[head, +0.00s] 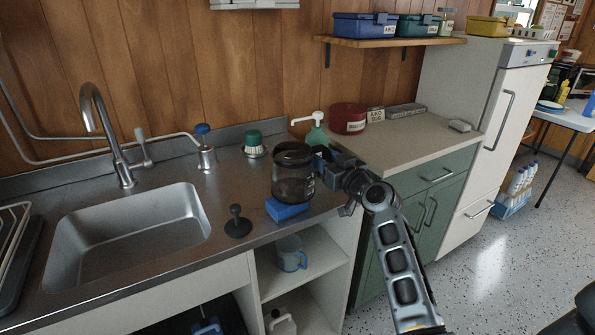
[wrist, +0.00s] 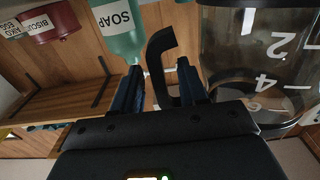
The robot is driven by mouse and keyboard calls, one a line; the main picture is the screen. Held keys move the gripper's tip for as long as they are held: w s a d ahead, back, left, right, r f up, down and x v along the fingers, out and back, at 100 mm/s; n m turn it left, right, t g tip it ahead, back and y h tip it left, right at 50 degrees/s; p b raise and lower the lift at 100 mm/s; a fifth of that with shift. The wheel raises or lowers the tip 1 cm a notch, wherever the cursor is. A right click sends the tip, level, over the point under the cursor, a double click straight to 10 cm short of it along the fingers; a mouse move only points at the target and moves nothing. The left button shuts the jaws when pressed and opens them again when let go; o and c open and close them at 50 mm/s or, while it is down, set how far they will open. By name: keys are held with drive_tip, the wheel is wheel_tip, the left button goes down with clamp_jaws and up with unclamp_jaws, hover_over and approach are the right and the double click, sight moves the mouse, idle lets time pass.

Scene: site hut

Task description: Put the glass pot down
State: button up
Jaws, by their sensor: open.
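The glass pot (head: 293,181), clear with a dark rim, stands upright at the right end of the steel sink counter (head: 222,218). Its base is right by a blue sponge (head: 287,210); I cannot tell whether they touch. My gripper (head: 326,158) is at the pot's right side. In the wrist view, the pot (wrist: 262,50) with white number marks is at the right, and its black handle (wrist: 160,50) lies between the open fingers of my gripper (wrist: 158,88). Whether a finger touches the handle is unclear.
A green soap bottle (head: 317,134) stands close behind my gripper. A green-topped scrubber (head: 253,144), a black plunger-like thing (head: 238,223) and a blue-capped dispenser (head: 205,147) stand left of the pot. The sink (head: 130,240) is further left. A blue mug (head: 291,254) sits on the shelf below.

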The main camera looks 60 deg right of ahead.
drive_tip(key=shift+c, duration=0.4)
clamp_jaws()
